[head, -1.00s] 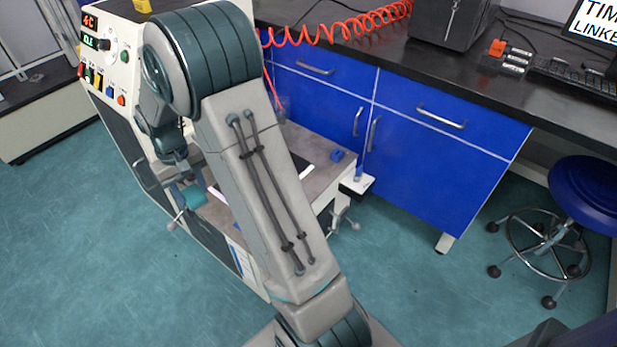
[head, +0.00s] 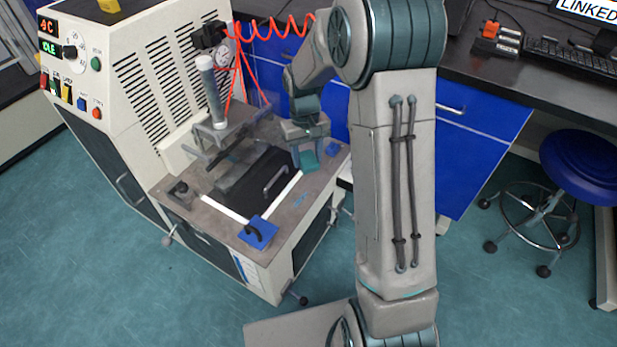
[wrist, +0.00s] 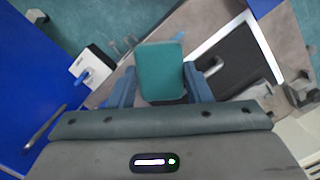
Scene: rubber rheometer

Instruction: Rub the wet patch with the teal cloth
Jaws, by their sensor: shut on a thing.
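My gripper (head: 309,150) is shut on the teal cloth (head: 308,161), a small flat pad between its fingers. In the head view they are over the right part of the machine's grey worktop (head: 222,217). The cloth also fills the space between the fingers in the wrist view (wrist: 160,70). Whether the cloth touches the worktop is hard to tell. A small bluish patch (head: 301,199) on the worktop, nearer the front edge than the cloth, may be the wet patch.
A black plate with a handle (head: 273,180) lies left of the gripper, bordered by white strips. A blue square clamp pad (head: 258,232) is at the front corner, and a smaller blue piece (head: 332,148) at right. A grey cylinder (head: 211,92) and red coiled hose (head: 268,29) stand behind.

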